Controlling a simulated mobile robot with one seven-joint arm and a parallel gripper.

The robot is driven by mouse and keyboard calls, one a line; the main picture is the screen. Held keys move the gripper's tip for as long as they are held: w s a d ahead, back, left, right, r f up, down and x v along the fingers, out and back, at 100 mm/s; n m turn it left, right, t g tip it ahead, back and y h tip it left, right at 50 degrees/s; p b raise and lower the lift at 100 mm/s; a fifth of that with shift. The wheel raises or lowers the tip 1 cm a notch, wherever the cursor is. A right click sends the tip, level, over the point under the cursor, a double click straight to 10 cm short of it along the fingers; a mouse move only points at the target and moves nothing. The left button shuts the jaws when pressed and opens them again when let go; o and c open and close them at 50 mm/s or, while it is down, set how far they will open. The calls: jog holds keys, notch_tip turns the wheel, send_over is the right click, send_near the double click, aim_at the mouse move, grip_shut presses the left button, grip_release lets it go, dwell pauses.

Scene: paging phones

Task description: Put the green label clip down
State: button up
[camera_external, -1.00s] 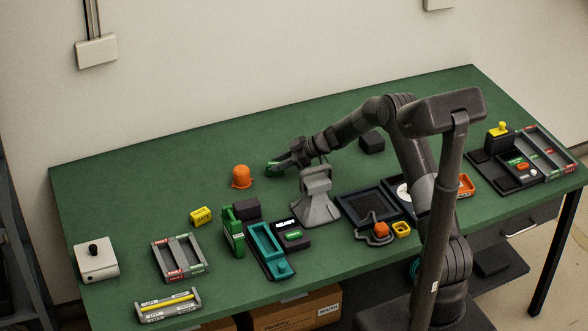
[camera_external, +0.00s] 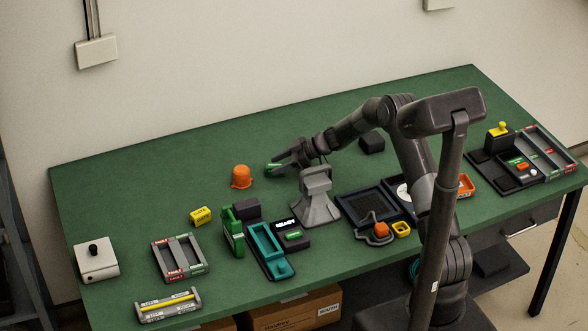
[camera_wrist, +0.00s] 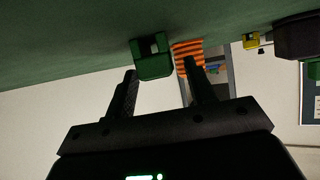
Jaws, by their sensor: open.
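The green label clip (camera_external: 273,168) is on the green table near its middle, to the right of the orange cap. In the wrist view the clip (camera_wrist: 153,68) is a small green block with an opening, against the table surface, just beyond the fingertips. My gripper (camera_external: 283,163) is right beside the clip at its right side. In the wrist view the two fingers of my gripper (camera_wrist: 160,70) are spread apart, with the clip in line with the gap between them. I cannot tell whether a finger still touches it.
The orange cap (camera_external: 241,177) stands left of the clip. A grey stand (camera_external: 316,200) is close under my wrist. A yellow block (camera_external: 201,215), a teal tray (camera_external: 262,243) and a green upright holder (camera_external: 232,235) stand in front. The table behind the clip is clear.

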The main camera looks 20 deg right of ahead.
jog(key=v, duration=1.2)
jog(key=d+r+m+t+h, duration=0.2)
jog(key=r+t+h, duration=0.15)
jog(key=r, duration=0.55)
jog(key=d+r+m+t+h, duration=0.2)
jog(key=r+t, duration=0.2)
jog(key=r, duration=0.5)
jog(key=s+d+r+m+h, duration=0.4)
jog(key=s+r+h, duration=0.2)
jog(key=s+r, duration=0.25)
jog(key=s+d+r+m+g+h, duration=0.1)
jog(key=s+m, duration=0.1)
jog(key=s, duration=0.7)
jog(key=s+d+m+g+h, duration=0.2)
jog(key=s+m, duration=0.1)
jog(key=s, duration=0.6)
jog(key=s+a+f+g+y, duration=0.1)
jog(key=s+a+f, duration=0.1)
jog(key=s, duration=0.7)
jog(key=s+a+f+g+y, duration=0.2)
jog(key=s+a+f, duration=0.1)
jog(key=s, duration=0.6)
jog(key=shift+s+a+f+m, duration=0.2)
jog(key=shift+a+f+m, duration=0.1)
jog(key=shift+a+f, duration=0.05)
